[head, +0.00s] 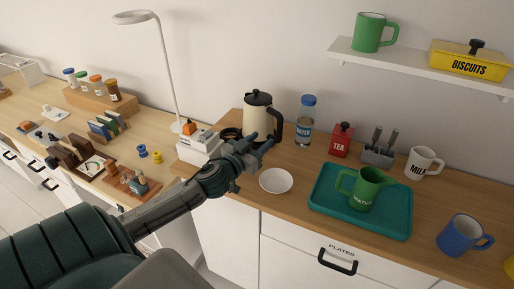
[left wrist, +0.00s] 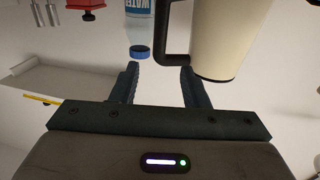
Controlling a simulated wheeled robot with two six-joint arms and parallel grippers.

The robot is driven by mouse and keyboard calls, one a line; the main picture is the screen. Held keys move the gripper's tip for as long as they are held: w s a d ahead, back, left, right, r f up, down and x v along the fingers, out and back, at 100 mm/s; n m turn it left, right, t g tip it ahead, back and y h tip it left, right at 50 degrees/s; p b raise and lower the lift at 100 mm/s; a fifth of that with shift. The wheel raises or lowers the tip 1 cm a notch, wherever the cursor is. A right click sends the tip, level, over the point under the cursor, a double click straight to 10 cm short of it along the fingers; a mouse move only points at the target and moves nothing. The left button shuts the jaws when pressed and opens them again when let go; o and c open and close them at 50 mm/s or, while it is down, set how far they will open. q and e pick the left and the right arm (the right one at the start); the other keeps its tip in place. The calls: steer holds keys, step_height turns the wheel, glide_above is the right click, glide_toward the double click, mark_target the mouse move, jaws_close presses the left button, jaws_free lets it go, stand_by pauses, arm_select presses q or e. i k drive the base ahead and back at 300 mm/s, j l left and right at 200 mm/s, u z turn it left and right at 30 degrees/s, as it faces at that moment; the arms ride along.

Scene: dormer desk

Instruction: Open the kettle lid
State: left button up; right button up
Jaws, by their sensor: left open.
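The kettle (head: 262,118) stands upright on the wooden counter against the wall, with a cream body, a black handle on its right and a black lid (head: 258,97) that looks closed. My left gripper (head: 261,142) is open and empty in front of the kettle's lower part in the head view, hiding some of its base. In the left wrist view, which looks upside down, the kettle (left wrist: 222,38) is at upper right and its handle reaches toward the space between the open fingers (left wrist: 159,68). No contact is visible. My right gripper is not in view.
A blue-capped water bottle (head: 305,122) stands close right of the kettle. A white bowl (head: 276,181) is in front. A teal tray (head: 325,205) with a green mug (head: 366,190) and a red tea tin (head: 341,142) are further right. A lamp (head: 171,80) stands left.

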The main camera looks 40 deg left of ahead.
mark_target(259, 99)
steer(key=k+u, duration=0.1)
steer(key=u, duration=0.15)
steer(key=i+u, duration=0.1)
steer(key=u, duration=0.9)
